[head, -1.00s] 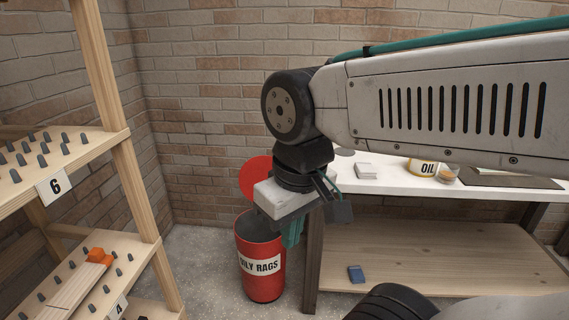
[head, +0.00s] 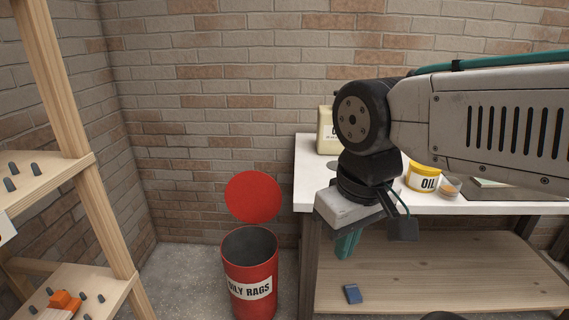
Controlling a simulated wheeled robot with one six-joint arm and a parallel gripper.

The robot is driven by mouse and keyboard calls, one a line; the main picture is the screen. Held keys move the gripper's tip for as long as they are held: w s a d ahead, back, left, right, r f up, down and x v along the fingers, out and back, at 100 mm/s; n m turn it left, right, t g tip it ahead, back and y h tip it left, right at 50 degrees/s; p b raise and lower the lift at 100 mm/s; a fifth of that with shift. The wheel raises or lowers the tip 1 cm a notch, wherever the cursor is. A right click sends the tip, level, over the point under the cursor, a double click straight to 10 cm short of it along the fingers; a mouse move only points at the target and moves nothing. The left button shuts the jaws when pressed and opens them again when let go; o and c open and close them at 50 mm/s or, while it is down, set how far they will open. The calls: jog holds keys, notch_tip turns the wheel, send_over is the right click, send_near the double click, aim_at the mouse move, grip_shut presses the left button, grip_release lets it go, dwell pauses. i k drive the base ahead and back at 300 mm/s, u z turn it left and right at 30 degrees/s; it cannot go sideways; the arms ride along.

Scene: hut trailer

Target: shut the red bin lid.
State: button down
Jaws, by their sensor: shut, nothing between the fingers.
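The red bin (head: 250,304), labelled "OILY RAGS", stands on the floor left of the workbench. Its mouth is open and its dark inside shows. The round red lid (head: 253,197) stands upright behind the mouth, at the back of the rim. My gripper (head: 346,246) hangs pointing down at the front left corner of the bench, to the right of the bin and higher in the picture. Its teal fingers are shut and hold nothing. It is apart from the lid and bin.
The white bench top (head: 318,190) carries a yellow oil tub (head: 422,178) and a cream can (head: 328,130). A blue block (head: 353,294) lies on the lower wooden shelf (head: 440,270). A wooden pegged rack (head: 88,190) stands at the left. Bare floor shows between rack and bin.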

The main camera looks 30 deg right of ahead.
aim_at(254, 197)
jog(key=u, duration=0.05)
jog(key=i, duration=0.95)
jog(key=u, duration=0.55)
